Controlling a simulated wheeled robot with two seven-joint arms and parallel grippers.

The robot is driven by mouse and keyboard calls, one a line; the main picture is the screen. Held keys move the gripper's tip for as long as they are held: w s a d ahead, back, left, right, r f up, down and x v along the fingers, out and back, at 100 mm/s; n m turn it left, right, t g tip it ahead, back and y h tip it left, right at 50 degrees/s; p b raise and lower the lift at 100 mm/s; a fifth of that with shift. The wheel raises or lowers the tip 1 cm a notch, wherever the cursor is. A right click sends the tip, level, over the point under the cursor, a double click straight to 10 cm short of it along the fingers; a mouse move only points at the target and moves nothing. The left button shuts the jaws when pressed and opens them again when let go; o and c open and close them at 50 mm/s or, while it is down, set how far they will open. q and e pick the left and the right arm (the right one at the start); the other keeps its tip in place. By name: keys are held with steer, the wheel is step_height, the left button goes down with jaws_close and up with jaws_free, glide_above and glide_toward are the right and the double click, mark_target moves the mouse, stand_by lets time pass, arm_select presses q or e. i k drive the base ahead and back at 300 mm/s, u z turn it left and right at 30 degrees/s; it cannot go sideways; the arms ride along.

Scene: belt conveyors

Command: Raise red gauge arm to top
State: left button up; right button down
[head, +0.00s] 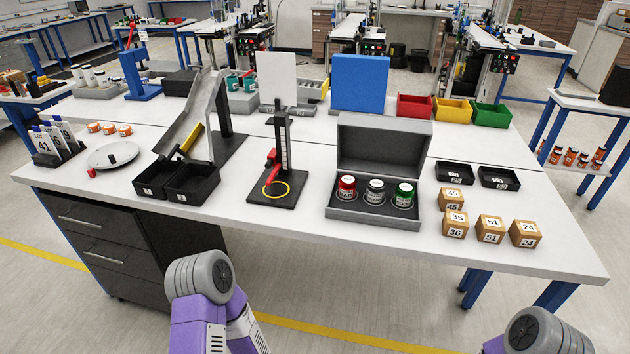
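The gauge stands near the middle of the table on a black base (285,200). It has a dark upright post with a pale marked scale (284,140). Neither gripper is in view. Only purple and grey parts of my arms show at the bottom edge, short of the table.
Left of the gauge are black bins (190,182) under a grey chute (190,115). Right is an open grey case (385,213) with three capped jars. Behind stands a white panel (277,78). Bare table lies in front of the gauge.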

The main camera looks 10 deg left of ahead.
mark_target(272, 158)
steer(key=z, duration=0.1)
steer(key=k, duration=0.45)
steer(key=u, duration=1.2)
steer(key=i, duration=0.65)
steer(key=z, duration=0.45)
